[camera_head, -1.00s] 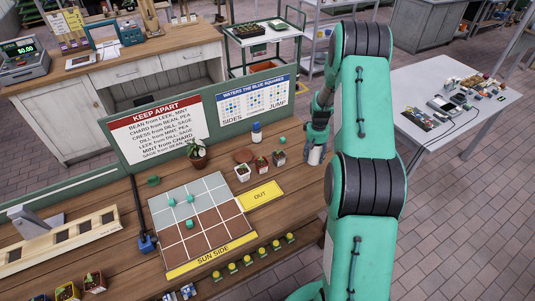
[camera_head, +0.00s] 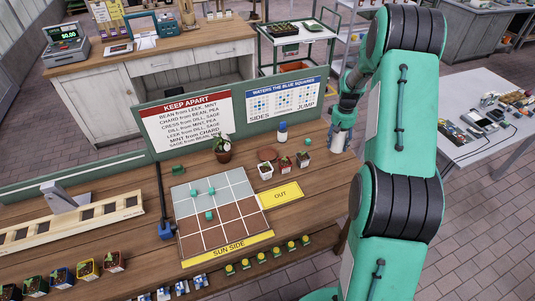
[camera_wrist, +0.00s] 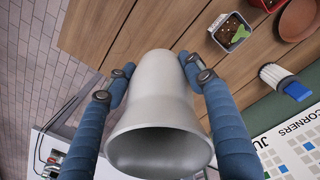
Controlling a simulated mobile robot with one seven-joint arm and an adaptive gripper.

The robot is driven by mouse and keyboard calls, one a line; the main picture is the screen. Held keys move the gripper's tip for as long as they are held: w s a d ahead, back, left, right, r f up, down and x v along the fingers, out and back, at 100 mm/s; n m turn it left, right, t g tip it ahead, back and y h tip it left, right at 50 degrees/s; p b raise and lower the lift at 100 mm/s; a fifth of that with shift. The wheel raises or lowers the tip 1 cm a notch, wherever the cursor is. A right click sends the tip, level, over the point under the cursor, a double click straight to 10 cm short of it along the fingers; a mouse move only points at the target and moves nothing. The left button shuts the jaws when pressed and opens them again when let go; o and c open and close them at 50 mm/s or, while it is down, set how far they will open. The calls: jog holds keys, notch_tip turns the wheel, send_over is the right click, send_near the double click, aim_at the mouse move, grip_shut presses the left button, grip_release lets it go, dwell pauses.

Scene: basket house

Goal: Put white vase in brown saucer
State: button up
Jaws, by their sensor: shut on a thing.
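The white vase (camera_wrist: 160,110) is between the two blue fingers of my gripper (camera_wrist: 158,66), which is shut on it. Its wide mouth faces the wrist camera. In the head view the vase (camera_head: 338,141) hangs below my gripper (camera_head: 345,118) at the right end of the wooden table, right of the small pots. The brown saucer (camera_head: 267,154) lies flat on the table behind the small pots, left of my gripper. It also shows at the top right of the wrist view (camera_wrist: 299,18), apart from the vase, and looks empty.
Three small potted plants (camera_head: 284,162) stand just in front of the saucer. A yellow OUT plate (camera_head: 281,194) and a grid board (camera_head: 225,222) lie in front.

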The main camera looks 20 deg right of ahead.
jog(key=w+a+n, duration=0.4)
jog(key=w+a, duration=0.6)
jog(key=w, duration=0.1)
jog(key=n, duration=0.4)
send_over(268, 155)
notch_tip(268, 155, down, 4)
jog(key=shift+w+a+f+p, duration=0.1)
jog(key=shift+a+f+p, duration=0.05)
jog(key=shift+f+p, duration=0.25)
jog(key=shift+f, duration=0.1)
jog(key=shift+f, duration=3.1)
jog(key=shift+f, duration=1.85)
jog(key=shift+f, duration=0.15)
